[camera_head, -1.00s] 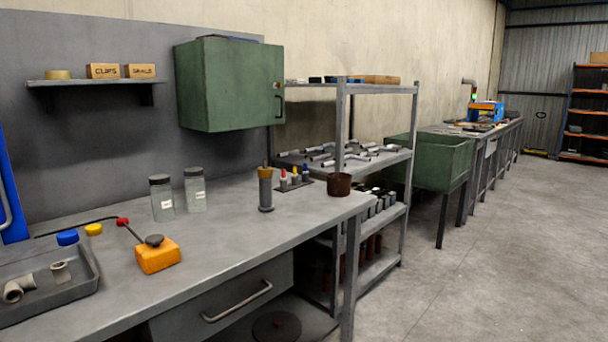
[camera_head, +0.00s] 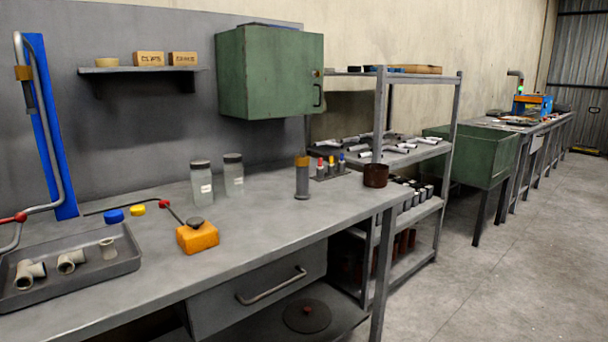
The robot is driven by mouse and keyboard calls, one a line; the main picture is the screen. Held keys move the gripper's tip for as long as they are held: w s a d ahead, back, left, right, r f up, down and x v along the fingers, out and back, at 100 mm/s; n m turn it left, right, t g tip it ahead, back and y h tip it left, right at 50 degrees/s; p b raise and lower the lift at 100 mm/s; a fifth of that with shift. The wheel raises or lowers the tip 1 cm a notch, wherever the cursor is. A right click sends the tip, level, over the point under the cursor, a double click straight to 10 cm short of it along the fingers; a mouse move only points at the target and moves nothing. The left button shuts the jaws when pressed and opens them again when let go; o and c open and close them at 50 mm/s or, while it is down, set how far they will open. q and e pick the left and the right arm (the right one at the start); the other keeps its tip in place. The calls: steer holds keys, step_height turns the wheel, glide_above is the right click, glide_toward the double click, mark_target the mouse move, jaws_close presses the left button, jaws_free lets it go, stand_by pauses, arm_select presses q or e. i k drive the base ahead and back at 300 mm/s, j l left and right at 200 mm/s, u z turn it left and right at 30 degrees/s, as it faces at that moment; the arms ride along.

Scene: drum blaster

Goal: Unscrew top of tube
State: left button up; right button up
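A grey tube with an orange-brown top (camera_head: 302,178) stands upright on the grey workbench (camera_head: 260,212), right of the two glass jars. The top sits on the tube. Neither of my grippers shows in the head view.
Two lidded jars (camera_head: 201,184) stand behind an orange block-shaped can (camera_head: 197,237). A grey tray (camera_head: 95,277) with pipe fittings lies at the left. Blue and yellow caps lie behind it. A small rack (camera_head: 329,171) and a brown cup (camera_head: 375,175) stand right of the tube. Clear bench lies before the tube.

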mark_target(302, 193)
steer(key=i+l+u, duration=0.1)
steer(key=u, duration=0.25)
steer(key=i+l+u, duration=0.15)
steer(key=u, duration=0.2)
steer(key=i+l+u, duration=0.1)
steer(key=u, duration=0.2)
steer(key=i+l+u, duration=0.15)
steer(key=l, duration=0.2)
steer(key=l+u, duration=0.15)
steer(key=l, duration=0.25)
steer(key=i+l+u, duration=0.15)
steer(key=l, duration=0.25)
